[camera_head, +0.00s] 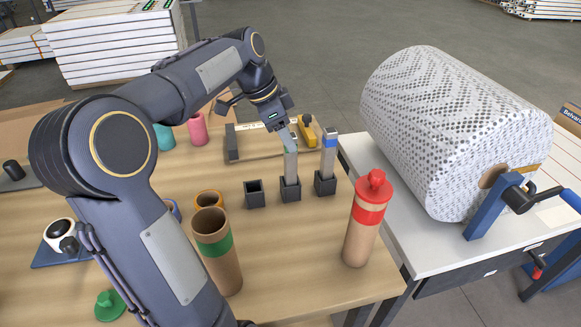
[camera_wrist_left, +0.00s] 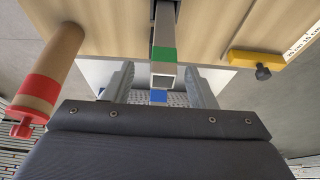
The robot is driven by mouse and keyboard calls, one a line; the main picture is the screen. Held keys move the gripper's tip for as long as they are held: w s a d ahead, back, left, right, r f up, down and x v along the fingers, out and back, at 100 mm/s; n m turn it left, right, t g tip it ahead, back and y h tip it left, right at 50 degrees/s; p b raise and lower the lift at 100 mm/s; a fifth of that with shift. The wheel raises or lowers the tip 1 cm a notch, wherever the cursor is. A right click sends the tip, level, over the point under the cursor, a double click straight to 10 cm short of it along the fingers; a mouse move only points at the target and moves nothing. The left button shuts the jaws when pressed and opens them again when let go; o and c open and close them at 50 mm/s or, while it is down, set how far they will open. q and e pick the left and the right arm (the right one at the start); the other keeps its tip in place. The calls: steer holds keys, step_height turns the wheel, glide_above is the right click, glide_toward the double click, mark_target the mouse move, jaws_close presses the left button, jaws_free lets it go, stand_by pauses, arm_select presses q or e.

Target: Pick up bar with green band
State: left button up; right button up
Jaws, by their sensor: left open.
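The bar with the green band (camera_head: 291,165) stands upright in a black square socket (camera_head: 290,188). In the left wrist view the bar (camera_wrist_left: 166,28) shows its green band (camera_wrist_left: 163,54) near its top end. My left gripper (camera_head: 284,127) is open over the top of this bar. In the left wrist view its two fingers (camera_wrist_left: 160,84) are spread to either side of the bar's top, with a gap on each side. My right gripper is out of view.
A bar with a blue band (camera_head: 328,155) stands in the socket just right. An empty socket (camera_head: 254,194) is to the left. A red-capped tube (camera_head: 363,222) and an open green-banded tube (camera_head: 219,256) stand nearer. A large patterned roll (camera_head: 450,130) is right.

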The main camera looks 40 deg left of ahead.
mark_target(290, 167)
arm_select(q)
steer(key=x, duration=0.4)
steer(key=shift+w+f, duration=0.15)
steer(key=shift+w, duration=0.15)
steer(key=shift+c, duration=0.3)
jaws_close()
